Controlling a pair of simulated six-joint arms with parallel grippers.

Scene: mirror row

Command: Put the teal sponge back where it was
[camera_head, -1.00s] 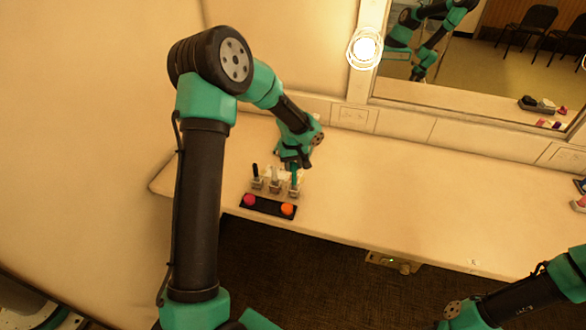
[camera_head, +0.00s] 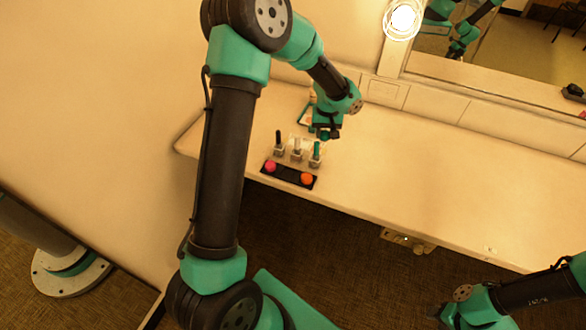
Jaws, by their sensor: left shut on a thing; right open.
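My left gripper (camera_head: 326,134) hangs above the table, just behind the right end of the row of small holders. It is shut on a small teal thing (camera_head: 324,135), seemingly the teal sponge, mostly hidden by the fingers. A black tray (camera_head: 288,174) lies near the table's front edge. It holds a pink sponge (camera_head: 270,166) at its left end and an orange sponge (camera_head: 306,179) at its right end; the middle looks bare. My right gripper (camera_head: 438,314) is open at the lower right, in front of the table and away from these things.
Clear holders stand right behind the tray with a black handle (camera_head: 278,138), a pale handle (camera_head: 297,144) and a teal handle (camera_head: 316,149). A small pale object (camera_head: 306,114) lies behind my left gripper. A lit bulb (camera_head: 403,18) is beside the mirror. The table (camera_head: 440,170) is clear rightward.

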